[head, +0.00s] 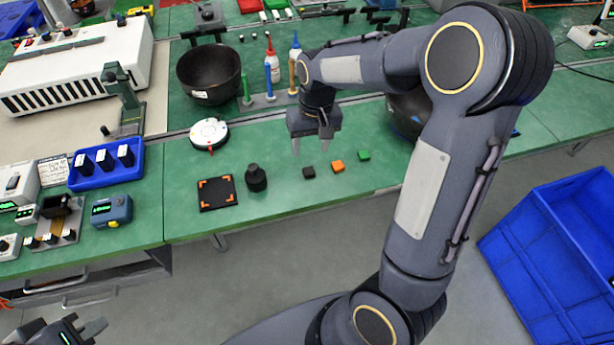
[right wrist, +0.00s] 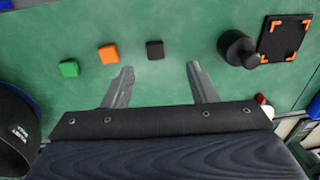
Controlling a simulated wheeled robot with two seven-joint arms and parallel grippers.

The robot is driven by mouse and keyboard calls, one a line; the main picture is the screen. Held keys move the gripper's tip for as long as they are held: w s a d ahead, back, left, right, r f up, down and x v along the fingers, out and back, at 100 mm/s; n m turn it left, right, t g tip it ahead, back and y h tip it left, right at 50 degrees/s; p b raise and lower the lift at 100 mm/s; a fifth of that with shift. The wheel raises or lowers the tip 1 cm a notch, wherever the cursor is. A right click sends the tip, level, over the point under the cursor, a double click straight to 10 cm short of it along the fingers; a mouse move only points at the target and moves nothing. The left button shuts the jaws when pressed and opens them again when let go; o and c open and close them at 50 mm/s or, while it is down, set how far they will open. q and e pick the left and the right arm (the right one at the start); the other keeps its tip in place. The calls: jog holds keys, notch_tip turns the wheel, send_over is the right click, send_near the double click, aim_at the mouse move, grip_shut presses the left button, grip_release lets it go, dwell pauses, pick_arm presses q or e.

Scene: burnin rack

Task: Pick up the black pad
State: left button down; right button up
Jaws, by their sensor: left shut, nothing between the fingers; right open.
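The black pad (head: 308,173) is a small dark square block on the green bench, at the left end of a row with an orange pad (head: 337,166) and a green pad (head: 363,155). In the right wrist view the black pad (right wrist: 155,50) lies just past the fingertips, a little left of the middle of the gap. My right gripper (head: 310,150) is open and empty, pointing down above the bench behind the black pad. My left gripper (head: 98,327) is shut and empty at the bottom left, away from the bench top.
A black knobbed cylinder (head: 256,178) and a black mat with orange corner marks (head: 217,194) are left of the pads. A round white device (head: 209,134) is behind them. A dark bowl (head: 402,118) is partly hidden by my right arm. A blue crate (head: 560,240) is right.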

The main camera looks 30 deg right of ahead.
aim_at(309, 171)
jog(key=w+f, duration=0.1)
jog(key=f, duration=0.1)
jog(key=shift+w+d+f+h, duration=0.2)
jog(key=shift+w+f+h, duration=0.1)
jog(key=shift+w, duration=0.1)
notch_tip(309, 171, down, 8)
jog(key=shift+r, duration=0.1)
jog(key=shift+c, duration=0.4)
jog(key=c, duration=1)
